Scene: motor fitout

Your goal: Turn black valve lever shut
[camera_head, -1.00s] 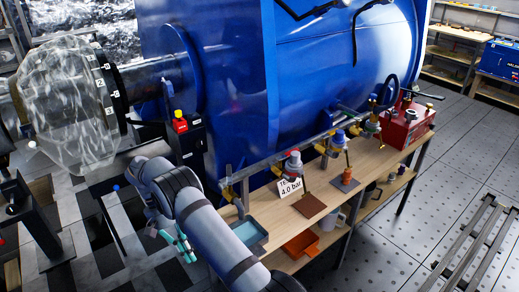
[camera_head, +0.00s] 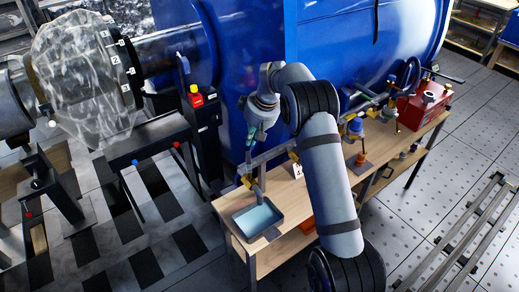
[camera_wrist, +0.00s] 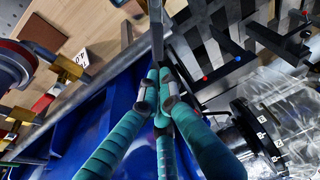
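My gripper (camera_head: 256,140) hangs point-down in the head view, in front of the blue tank and above the left end of the bench. In the wrist view its teal fingers (camera_wrist: 160,75) are drawn together at the tips, with nothing visible held. A grey bar (camera_wrist: 157,35) shows just beyond the tips; I cannot tell whether they touch it. A yellow valve body (camera_head: 247,182) sits on the pipework just below the gripper in the head view. Another yellow fitting (camera_wrist: 66,66) shows at left in the wrist view. I cannot clearly make out the black lever.
A teal-lined tray (camera_head: 258,218) stands on the left end of the wooden bench (camera_head: 290,205). The blue tank (camera_head: 335,50) fills the back. My arm hides the bench's middle. A red box (camera_head: 425,104) stands at the bench's far right.

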